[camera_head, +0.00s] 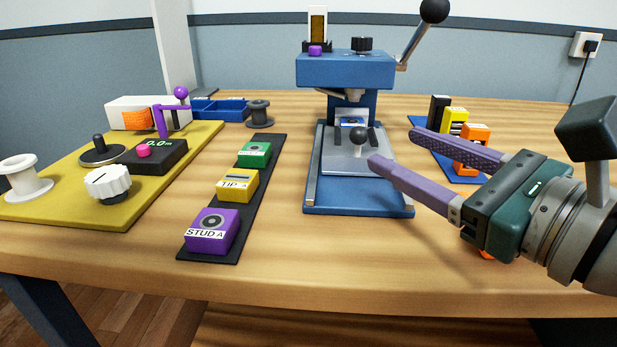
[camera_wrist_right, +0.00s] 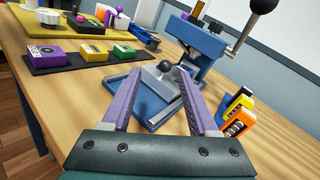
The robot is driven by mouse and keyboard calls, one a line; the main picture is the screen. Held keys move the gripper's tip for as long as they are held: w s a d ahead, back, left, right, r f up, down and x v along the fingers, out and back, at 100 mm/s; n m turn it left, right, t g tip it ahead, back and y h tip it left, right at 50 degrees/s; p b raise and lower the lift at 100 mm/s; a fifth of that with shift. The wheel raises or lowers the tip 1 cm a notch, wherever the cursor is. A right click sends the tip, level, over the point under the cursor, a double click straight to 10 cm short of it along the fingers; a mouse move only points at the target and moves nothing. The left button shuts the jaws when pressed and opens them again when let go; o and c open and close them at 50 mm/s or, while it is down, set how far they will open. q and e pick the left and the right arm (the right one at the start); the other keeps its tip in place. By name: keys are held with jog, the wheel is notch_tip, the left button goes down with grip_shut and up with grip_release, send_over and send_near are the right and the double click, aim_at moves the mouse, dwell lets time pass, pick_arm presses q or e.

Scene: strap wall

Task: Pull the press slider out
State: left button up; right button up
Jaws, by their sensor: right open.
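The blue press (camera_head: 346,70) stands at the back middle of the table, with a black-knobbed lever at its upper right. Its grey slider plate (camera_head: 340,160) lies on the blue base (camera_head: 335,203) and carries a dark ball knob (camera_head: 358,136) on a short post. The knob also shows in the right wrist view (camera_wrist_right: 165,66), between and beyond my fingers. My right gripper (camera_head: 393,149) is open and empty, its purple fingers reaching left toward the knob. One fingertip appears close to the knob in the head view; contact cannot be told. My left gripper is not in view.
A black strip (camera_head: 261,152) with green, yellow and purple blocks lies left of the press. A yellow board (camera_head: 60,205) with dials and a spool is further left. Orange, yellow and black blocks (camera_head: 472,148) stand on a blue mat at right. The front table is clear.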

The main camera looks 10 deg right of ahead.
aim_at(365, 139)
jog(key=shift+w+d+f+m+t+b, duration=0.15)
jog(key=shift+w+d+f+m+b, duration=0.1)
jog(key=shift+f+m, duration=0.25)
jog(key=shift+w+d+f+m+t+b, duration=0.15)
jog(key=shift+d+f+m+b, duration=0.1)
jog(key=shift+f+m, duration=0.2)
jog(key=shift+w, duration=0.3)
pick_arm(q)
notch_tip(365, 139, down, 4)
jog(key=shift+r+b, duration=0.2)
jog(key=shift+b, duration=0.3)
pick_arm(e)
jog(key=x, duration=0.9)
jog(key=shift+w, duration=0.15)
jog(key=shift+c, duration=0.3)
grip_shut()
